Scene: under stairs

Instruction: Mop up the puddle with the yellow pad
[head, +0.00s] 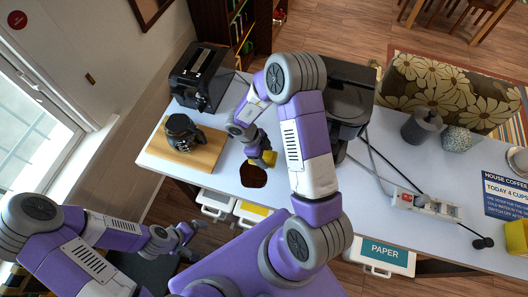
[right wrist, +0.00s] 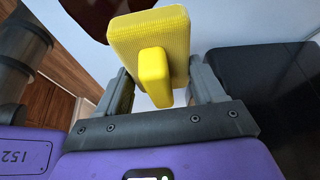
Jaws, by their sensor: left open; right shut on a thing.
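A dark brown puddle (head: 253,175) lies on the white table near its front edge, and part of it shows at the top of the right wrist view (right wrist: 95,12). The yellow pad (head: 268,158) has a block-shaped handle, clear in the right wrist view (right wrist: 150,40). My right gripper (head: 262,152) is shut on the pad's handle and holds the pad beside the puddle, on its upper right side. I cannot tell whether the pad touches the table. My left gripper (head: 188,236) is open and empty, off the front of the table.
A dark glass pot (head: 181,130) stands on a wooden board (head: 190,153) left of the puddle. A black toaster-like machine (head: 201,76) and a larger black machine (head: 347,97) stand behind. A power strip (head: 425,204) with cables lies to the right. Bins hang below the front edge.

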